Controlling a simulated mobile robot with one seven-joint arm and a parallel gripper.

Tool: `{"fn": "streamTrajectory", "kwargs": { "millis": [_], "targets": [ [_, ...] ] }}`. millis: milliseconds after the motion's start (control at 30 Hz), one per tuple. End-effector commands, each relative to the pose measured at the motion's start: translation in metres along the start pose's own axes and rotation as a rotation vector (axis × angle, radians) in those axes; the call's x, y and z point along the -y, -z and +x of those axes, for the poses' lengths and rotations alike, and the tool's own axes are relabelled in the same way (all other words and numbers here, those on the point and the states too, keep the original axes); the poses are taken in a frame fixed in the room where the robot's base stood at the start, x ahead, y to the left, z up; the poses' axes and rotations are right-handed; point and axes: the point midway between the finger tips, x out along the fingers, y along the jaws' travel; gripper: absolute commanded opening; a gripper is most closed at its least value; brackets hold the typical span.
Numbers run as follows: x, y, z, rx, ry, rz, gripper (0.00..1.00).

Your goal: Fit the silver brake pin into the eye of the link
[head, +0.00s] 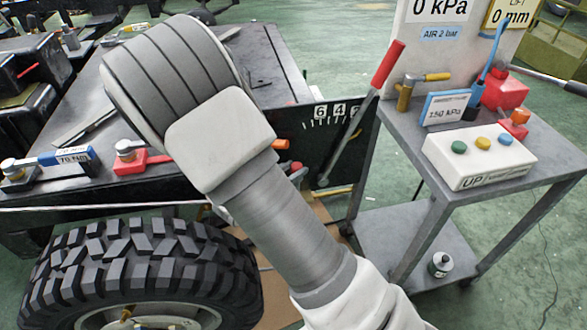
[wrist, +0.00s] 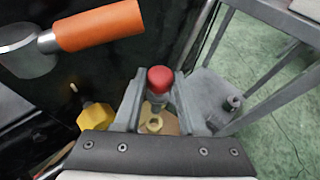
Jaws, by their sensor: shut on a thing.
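My gripper (wrist: 157,102) is shut on a small grey-silver shaft with a red knob on top, which I take to be the silver brake pin (wrist: 159,79). The red knob stands up between the two grey fingers. A small brass-coloured ring (wrist: 154,124) shows just below the pin, between the fingers; I cannot tell if it is the eye of the link. Whether the pin touches it is also unclear. In the head view my arm hides the gripper, and a red knob (head: 297,168) shows just beyond it.
An orange handle (wrist: 100,25) lies at upper left in the wrist view, with a yellow hexagonal part (wrist: 97,118) below. A red-handled lever (head: 388,65) rises beside the numbered plate. A grey cart (head: 405,138) stands right. A large tyre (head: 140,260) is at lower left.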

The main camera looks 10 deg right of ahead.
Motion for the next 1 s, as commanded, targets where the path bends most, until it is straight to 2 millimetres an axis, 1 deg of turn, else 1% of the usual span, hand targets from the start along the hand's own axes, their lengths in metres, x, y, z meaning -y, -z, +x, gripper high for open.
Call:
{"fn": "streamTrajectory", "kwargs": {
  "millis": [33, 300, 500, 1000],
  "targets": [
    [0.0, 0.007, 0.003, 0.001, 0.0, 0.0, 0.0],
    [0.0, 0.031, 0.013, 0.0, 0.0, 0.001, 0.0],
    [0.0, 0.044, 0.018, 0.001, 0.0, 0.001, 0.0],
    [0.0, 0.045, 0.019, 0.001, 0.0, 0.001, 0.0]
  ]
}}
